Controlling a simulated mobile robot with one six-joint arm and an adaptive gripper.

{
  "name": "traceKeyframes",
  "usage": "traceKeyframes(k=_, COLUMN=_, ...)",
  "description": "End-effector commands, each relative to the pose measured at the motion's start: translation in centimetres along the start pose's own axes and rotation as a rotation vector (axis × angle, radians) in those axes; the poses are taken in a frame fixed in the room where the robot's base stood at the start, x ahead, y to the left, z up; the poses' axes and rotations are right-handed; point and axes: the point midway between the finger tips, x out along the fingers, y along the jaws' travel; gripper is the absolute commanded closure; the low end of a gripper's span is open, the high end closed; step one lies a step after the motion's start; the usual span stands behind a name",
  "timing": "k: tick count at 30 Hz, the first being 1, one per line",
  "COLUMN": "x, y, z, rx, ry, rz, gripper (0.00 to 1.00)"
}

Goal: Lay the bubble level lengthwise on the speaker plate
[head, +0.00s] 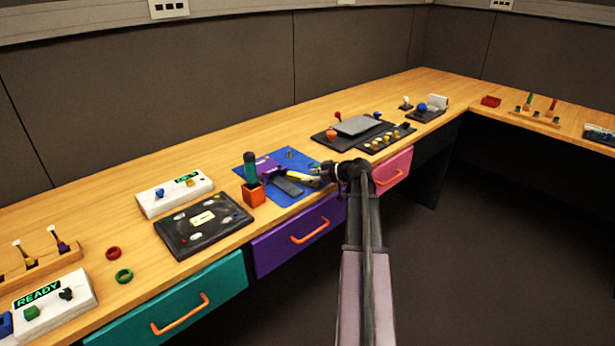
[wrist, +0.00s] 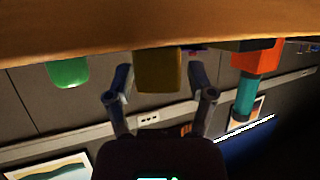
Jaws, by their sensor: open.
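In the head view my gripper (head: 316,177) is low over the front of a blue mat (head: 305,163), pointing left. A small yellow piece at its fingers (head: 301,178) may be the bubble level; I cannot tell for sure. In the wrist view my gripper (wrist: 158,84) is open, with a dull yellow block (wrist: 158,66) showing between its fingers; contact cannot be told. A green block (wrist: 68,72) is to its left. I cannot surely identify the speaker plate; a flat grey plate (head: 358,125) lies on a black panel further back right.
An orange holder (head: 253,194) with a teal-handled tool stands left of the mat; the holder (wrist: 258,60) shows in the wrist view too. A black panel (head: 170,238) and a white box (head: 153,204) lie further left. Drawers with orange handles line the bench front.

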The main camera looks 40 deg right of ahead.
Motion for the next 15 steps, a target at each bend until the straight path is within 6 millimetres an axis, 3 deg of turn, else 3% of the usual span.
traceKeyframes(k=15, x=-8.2, y=0.0, z=-0.3, rx=0.001, ry=0.001, rz=0.002, gripper=0.29)
